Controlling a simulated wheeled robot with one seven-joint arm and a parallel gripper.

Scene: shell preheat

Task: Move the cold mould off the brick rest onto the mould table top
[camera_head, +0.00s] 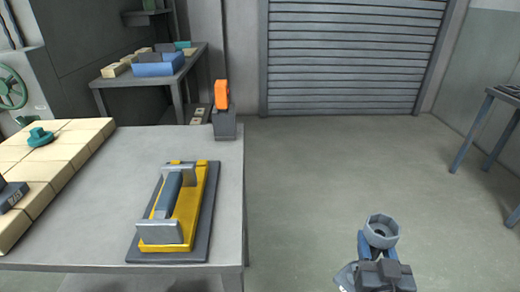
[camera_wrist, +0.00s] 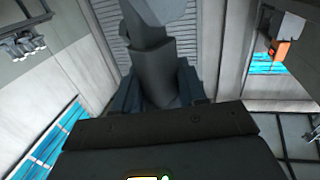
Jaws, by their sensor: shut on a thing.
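My gripper (camera_head: 366,246) is at the lower right of the head view, over floor to the right of the table. It is shut on a grey eight-sided piece (camera_head: 381,226) with a round hollow; a dark post (camera_wrist: 148,75) stands between its fingers in the wrist view. I cannot tell whether this piece is the mould. The grey table top (camera_head: 110,178) has cream bricks (camera_head: 60,150) at its left. A yellow block (camera_head: 203,185) with a grey handle lies on a dark plate on the table. A dark block (camera_head: 10,192) with a pale label sits at the bricks' left edge.
A teal knobbed thing (camera_head: 39,137) is on the bricks. An orange thing (camera_head: 222,95) on a grey block stands at the table's far right corner. A back table (camera_head: 150,75) holds boxes. Another table (camera_head: 505,94) is at far right. Floor between is clear.

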